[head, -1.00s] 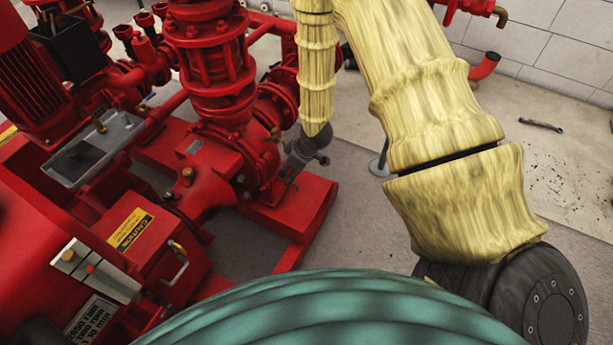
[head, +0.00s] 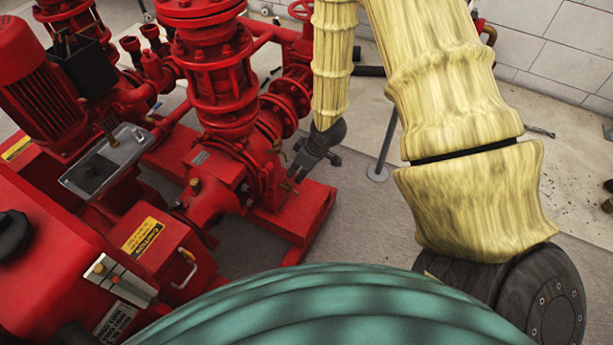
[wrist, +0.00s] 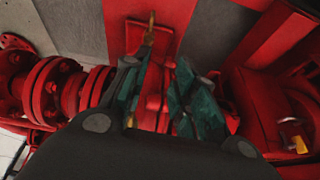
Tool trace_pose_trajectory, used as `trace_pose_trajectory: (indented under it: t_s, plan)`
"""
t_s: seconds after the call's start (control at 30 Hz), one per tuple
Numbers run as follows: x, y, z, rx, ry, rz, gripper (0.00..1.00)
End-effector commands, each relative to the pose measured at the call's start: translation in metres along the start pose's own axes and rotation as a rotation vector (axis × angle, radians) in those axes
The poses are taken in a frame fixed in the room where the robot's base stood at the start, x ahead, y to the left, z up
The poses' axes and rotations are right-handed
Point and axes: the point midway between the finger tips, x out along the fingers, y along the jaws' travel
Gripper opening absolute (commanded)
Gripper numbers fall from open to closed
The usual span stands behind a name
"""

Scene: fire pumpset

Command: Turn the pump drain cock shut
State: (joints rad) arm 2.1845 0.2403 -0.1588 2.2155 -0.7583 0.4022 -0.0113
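A small brass cock (head: 290,187) sits low on the red pump's right side, just above the red base, in the head view. In the wrist view a brass piece (wrist: 150,30), which looks like this cock, stands in front of a red plate, just beyond the fingertips. My gripper (head: 300,172) points down and left beside the pump flange, close to the cock. In the wrist view my gripper (wrist: 162,72) shows two teal-padded fingers apart, with red pump parts visible between them. I cannot tell whether a finger touches the cock. The cock's lever angle is too small to read.
The red pump casing (head: 215,200) and flanged pipes (head: 285,100) crowd my gripper's left. A thin grey post (head: 384,145) rises from the floor to the right. Grey floor (head: 375,220) is clear there.

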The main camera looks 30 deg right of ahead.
Motion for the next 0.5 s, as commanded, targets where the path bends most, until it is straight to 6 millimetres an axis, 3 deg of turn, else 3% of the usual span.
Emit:
trace_pose_trajectory:
  t_s: [0.5]
  plan:
    - [-0.033,-0.031,0.006,0.079,-0.033,-0.012,0.28]
